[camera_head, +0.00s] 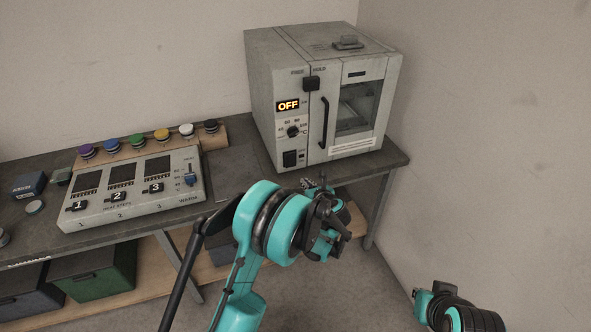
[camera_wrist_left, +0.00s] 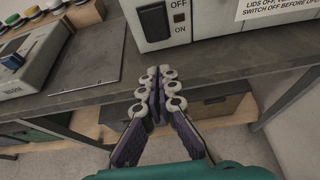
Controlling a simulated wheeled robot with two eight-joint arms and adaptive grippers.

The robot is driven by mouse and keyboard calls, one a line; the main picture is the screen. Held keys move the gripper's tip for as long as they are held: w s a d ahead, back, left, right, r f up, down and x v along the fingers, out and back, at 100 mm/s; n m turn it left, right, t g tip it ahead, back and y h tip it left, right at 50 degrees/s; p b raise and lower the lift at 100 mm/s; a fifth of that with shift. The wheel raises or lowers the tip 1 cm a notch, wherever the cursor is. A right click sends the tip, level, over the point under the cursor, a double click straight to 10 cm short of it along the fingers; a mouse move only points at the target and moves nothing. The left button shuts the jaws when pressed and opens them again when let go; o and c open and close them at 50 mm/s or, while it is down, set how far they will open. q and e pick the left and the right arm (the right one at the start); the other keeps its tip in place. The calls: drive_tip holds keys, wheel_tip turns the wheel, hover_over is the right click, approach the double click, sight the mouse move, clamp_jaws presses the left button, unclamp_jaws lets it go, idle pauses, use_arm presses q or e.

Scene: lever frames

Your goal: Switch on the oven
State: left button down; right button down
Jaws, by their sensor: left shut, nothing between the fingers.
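The oven (camera_head: 262,95) is a grey box at the back right of the bench, its door closed. Its lit display (camera_head: 288,106) reads OFF. A black switch (camera_head: 290,158) is low on its front left panel, below the dial (camera_head: 293,131). In the left wrist view the switch (camera_wrist_left: 153,22) has OFF and ON labels beside it. My left gripper (camera_head: 312,186) is shut and empty, in front of and below the switch, apart from it. Its fingertips (camera_wrist_left: 159,72) overlap the bench edge in the left wrist view. My right gripper (camera_head: 425,303) is partly in view at the bottom right; its fingers cannot be made out.
A control box (camera_head: 188,165) with numbered switches stands on the bench to the left. Several coloured knobs (camera_head: 137,140) line a rack behind it. A dark flat plate (camera_head: 232,165) lies between box and oven. Bins (camera_head: 90,277) stand on the shelf below. A wall (camera_head: 500,130) is at right.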

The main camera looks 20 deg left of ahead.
sight(291, 166)
use_arm(q)
drive_tip(key=b+x, duration=0.1)
drive_tip(key=x, duration=0.3)
drive_tip(key=b+x, duration=0.1)
drive_tip(key=x, duration=0.3)
drive_tip(key=b+x, duration=0.1)
drive_tip(key=x, duration=0.4)
drive_tip(key=shift+w+a+r+b, duration=0.15)
drive_tip(key=shift+a+r+b, duration=0.05)
drive_tip(key=shift+r+b, duration=0.15)
drive_tip(key=shift+w+a, duration=0.2)
drive_tip(key=shift+w, duration=0.15)
drive_tip(key=shift+w+a+f+b, duration=0.2)
drive_tip(key=shift+w+b, duration=0.1)
drive_tip(key=shift+b, duration=0.05)
